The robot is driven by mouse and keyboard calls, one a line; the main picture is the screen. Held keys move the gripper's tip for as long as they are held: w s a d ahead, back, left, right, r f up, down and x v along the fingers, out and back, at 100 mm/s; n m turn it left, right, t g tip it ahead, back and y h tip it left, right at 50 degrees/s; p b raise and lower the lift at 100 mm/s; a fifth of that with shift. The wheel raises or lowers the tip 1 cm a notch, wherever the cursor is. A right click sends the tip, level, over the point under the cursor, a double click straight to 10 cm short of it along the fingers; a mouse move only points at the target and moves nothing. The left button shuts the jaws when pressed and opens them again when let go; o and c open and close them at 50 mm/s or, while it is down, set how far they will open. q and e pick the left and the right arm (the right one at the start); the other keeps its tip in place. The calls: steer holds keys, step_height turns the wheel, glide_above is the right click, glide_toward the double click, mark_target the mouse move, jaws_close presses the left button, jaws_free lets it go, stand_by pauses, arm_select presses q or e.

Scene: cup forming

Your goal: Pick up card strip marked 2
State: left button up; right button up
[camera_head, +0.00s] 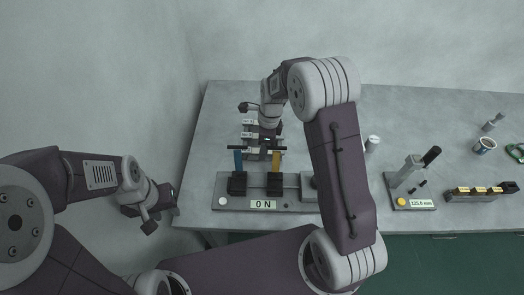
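Pale card strips with small printed labels (249,135) lie stacked one behind another at the back left of the bench. Their marks are too small to read, so I cannot tell which is 2. My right arm reaches over the bench and its gripper (262,118) is just above the far end of the strips. Its fingers look apart, and it partly hides the strips. My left gripper (160,212) is beside the bench's left edge, away from the strips, open and empty.
The bench (205,150) is clear at far left.

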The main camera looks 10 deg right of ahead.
steer(key=shift+r, duration=0.1)
jaws_close()
steer(key=r, duration=0.2)
steer(key=d+r, duration=0.1)
steer(key=r, duration=0.1)
steer(key=shift+s+r, duration=0.15)
steer(key=shift+r, duration=0.2)
steer(key=s+d+r, duration=0.3)
steer(key=d+r, duration=0.3)
steer(key=d, duration=0.4)
steer(key=shift+s+r+p, duration=0.15)
steer(key=shift+s+p, duration=0.1)
steer(key=shift+p, duration=0.2)
